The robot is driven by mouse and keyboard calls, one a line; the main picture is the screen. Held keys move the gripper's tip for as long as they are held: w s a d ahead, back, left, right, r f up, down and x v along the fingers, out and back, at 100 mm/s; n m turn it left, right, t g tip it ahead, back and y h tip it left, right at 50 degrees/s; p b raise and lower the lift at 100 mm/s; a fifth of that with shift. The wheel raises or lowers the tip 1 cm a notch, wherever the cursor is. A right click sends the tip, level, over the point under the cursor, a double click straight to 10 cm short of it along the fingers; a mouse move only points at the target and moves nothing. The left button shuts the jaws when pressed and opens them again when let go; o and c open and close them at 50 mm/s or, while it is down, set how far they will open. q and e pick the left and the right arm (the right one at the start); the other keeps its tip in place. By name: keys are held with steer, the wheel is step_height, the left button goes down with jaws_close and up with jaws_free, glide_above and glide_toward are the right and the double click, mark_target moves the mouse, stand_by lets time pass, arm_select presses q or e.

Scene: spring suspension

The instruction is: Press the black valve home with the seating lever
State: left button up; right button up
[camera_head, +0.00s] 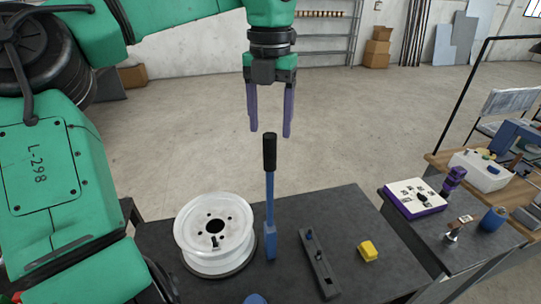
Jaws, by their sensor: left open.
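The seating lever (270,202) stands upright on the dark table, with a black grip on top, a blue shaft and a blue block at its foot. A white wheel rim (187,236) lies just left of it. A small dark piece (215,242) near the rim's centre hole looks like the black valve, but it is too small to tell how deep it sits. My left gripper (269,134) points down with its two purple fingers apart. Its fingertips are around the height of the top of the lever's grip in the picture; contact is not clear. My right gripper is out of view.
Right of the lever on the dark table (345,205) are a dark narrow holder (320,265) and a yellow block (368,251). A blue rounded thing (255,299) shows at the bottom edge. A side table at right holds a white-and-purple board (415,197) and a blue cup (493,219).

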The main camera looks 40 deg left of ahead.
mark_target(270, 158)
arm_select(q)
steer(key=f, duration=0.2)
steer(key=f+p, duration=0.1)
steer(key=f, duration=0.2)
steer(key=shift+w+a, duration=0.1)
steer(key=shift+a, duration=0.1)
steer(key=f, duration=0.3)
steer(key=w+a+f, duration=0.1)
steer(key=shift+w+f+p, duration=0.1)
steer(key=shift+f+p, duration=0.3)
steer(key=shift+d+f, duration=0.15)
steer(key=shift+d, duration=0.1)
steer(key=shift+s+d, duration=0.15)
steer(key=shift+s, duration=0.25)
steer(key=c, duration=0.4)
steer(key=shift+w, duration=0.1)
jaws_close()
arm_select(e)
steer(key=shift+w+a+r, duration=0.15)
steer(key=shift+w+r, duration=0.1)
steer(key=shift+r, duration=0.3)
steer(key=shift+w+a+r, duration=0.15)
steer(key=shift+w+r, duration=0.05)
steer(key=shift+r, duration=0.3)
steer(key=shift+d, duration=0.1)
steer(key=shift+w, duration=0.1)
